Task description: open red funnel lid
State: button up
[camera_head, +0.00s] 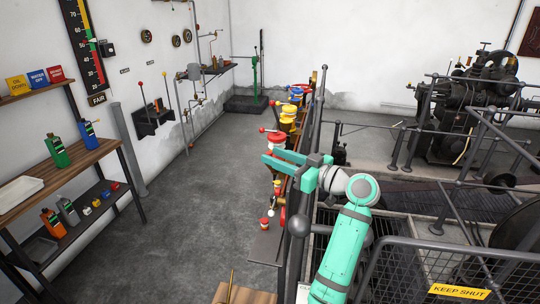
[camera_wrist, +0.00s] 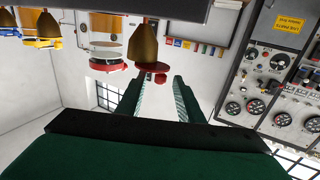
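A red funnel top with a red lid (camera_head: 276,138) stands in the row of oilers along the rail in the head view. My gripper (camera_head: 268,160) is just in front of it and overlaps its lower part in that picture. In the wrist view, which looks upside down, a wide red disc (camera_wrist: 107,66) hangs left of the fingers. A smaller red piece (camera_wrist: 152,67) shows between and beyond the fingertips. My gripper (camera_wrist: 158,88) is open there, with a clear gap and nothing held. I cannot tell whether the lid is touched.
Yellow funnels (camera_head: 287,117) and a blue one stand behind along the rail. A small red-topped jar (camera_head: 264,224) stands on the near ledge. A shelf with bottles (camera_head: 57,153) is at left. A mesh guard (camera_head: 430,262) and machinery lie at right. The middle floor is clear.

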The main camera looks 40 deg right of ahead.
jog(key=v, duration=0.8)
